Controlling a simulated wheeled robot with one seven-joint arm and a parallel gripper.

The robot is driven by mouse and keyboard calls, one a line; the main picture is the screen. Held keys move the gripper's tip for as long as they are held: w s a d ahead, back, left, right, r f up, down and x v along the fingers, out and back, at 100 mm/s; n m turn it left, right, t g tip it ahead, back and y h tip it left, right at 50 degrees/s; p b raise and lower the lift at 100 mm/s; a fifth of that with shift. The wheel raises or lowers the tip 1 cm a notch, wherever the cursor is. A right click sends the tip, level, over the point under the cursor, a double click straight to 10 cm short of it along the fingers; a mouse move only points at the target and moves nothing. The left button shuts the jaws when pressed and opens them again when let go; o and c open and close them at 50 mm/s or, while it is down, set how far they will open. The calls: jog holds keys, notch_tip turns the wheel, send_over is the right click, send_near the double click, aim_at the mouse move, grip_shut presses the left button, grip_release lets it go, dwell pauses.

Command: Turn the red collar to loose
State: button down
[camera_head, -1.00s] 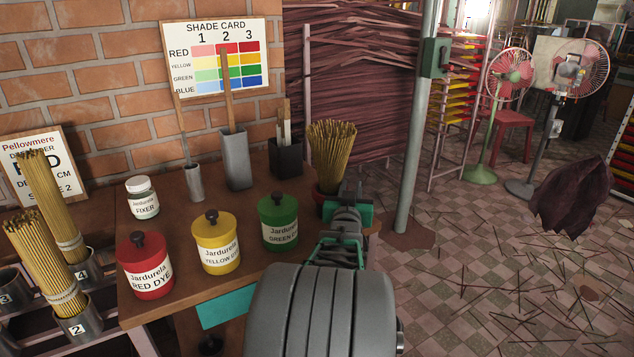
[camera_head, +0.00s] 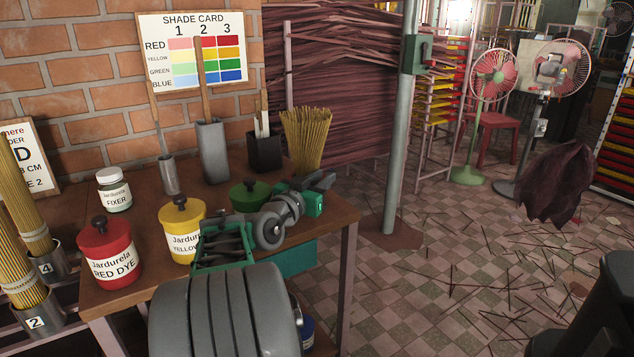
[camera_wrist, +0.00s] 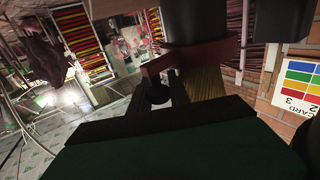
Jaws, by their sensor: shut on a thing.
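I cannot make out the red collar for certain in either view. My gripper (camera_head: 322,182) is green and grey in the head view, in front of the bundle of thin sticks and just right of the green-lidded jar (camera_head: 250,196). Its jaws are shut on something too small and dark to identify. In the wrist view, which is upside down, a dark red piece (camera_wrist: 158,64) lies in front of the dark fingers, below a black cylinder (camera_wrist: 192,18). I cannot tell if that piece is the collar, or whether the fingers touch it.
A red dye jar (camera_head: 109,256), a yellow jar (camera_head: 182,229) and a white fixer jar (camera_head: 114,190) stand on the wooden table (camera_head: 335,216). The stick bundle (camera_head: 305,137) stands behind my gripper. A grey-green post (camera_head: 397,150) rises to the right. Stick-littered floor lies beyond.

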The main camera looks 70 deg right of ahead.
jog(key=c, duration=1.5)
grip_release()
jog(key=shift+w, duration=0.1)
jog(key=w+a+p, duration=0.1)
jog(key=a, duration=1.1)
jog(key=shift+w+p, duration=0.25)
jog(key=shift+p, duration=0.05)
jog(key=shift+c, duration=0.5)
